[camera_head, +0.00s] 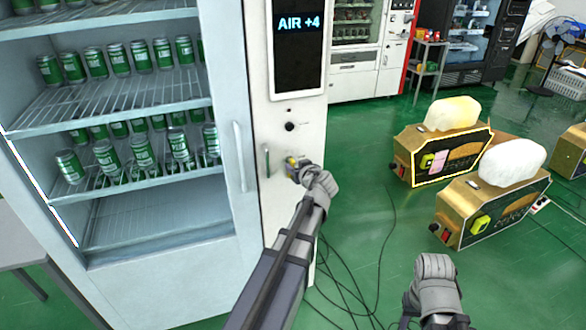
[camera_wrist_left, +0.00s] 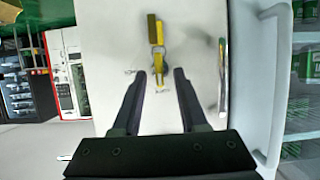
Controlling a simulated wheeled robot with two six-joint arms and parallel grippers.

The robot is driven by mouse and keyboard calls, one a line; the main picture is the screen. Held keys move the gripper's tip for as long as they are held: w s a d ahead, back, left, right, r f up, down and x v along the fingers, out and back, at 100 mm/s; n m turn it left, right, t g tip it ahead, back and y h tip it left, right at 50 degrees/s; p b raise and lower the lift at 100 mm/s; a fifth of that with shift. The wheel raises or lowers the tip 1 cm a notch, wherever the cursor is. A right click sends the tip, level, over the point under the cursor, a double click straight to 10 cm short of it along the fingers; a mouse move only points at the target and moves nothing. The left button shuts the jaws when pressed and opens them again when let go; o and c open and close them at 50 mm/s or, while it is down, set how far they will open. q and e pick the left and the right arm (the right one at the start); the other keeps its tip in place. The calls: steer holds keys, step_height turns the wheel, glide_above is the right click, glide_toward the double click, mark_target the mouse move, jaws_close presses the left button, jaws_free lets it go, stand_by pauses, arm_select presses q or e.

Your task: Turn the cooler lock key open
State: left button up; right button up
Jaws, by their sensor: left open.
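The yellow key (camera_wrist_left: 160,72) shows in the left wrist view against a pale panel, with a ring and a yellow-and-brown tag (camera_wrist_left: 153,30) beyond it. My left gripper (camera_wrist_left: 160,76) is open, with its fingertips on either side of the key and gaps showing between. In the head view, my left gripper (camera_head: 298,167) is at the white panel right of the cooler door, and a bit of yellow shows there. The lock itself is mostly hidden. My right wrist shows at lower right, but I cannot see its fingers.
The glass-front cooler (camera_head: 212,110) holds several green cans; its long door handle (camera_head: 239,155) is left of my left gripper. A thin metal handle (camera_head: 266,160) stands between. Gold boxes (camera_head: 440,150) and loose cables (camera_head: 350,290) are on the green floor.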

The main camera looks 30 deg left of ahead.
mark_target(293, 164)
arm_select(q)
steer(key=shift+b+x, duration=0.4)
steer(key=shift+x, duration=1.15)
steer(key=shift+c, duration=0.2)
jaws_close()
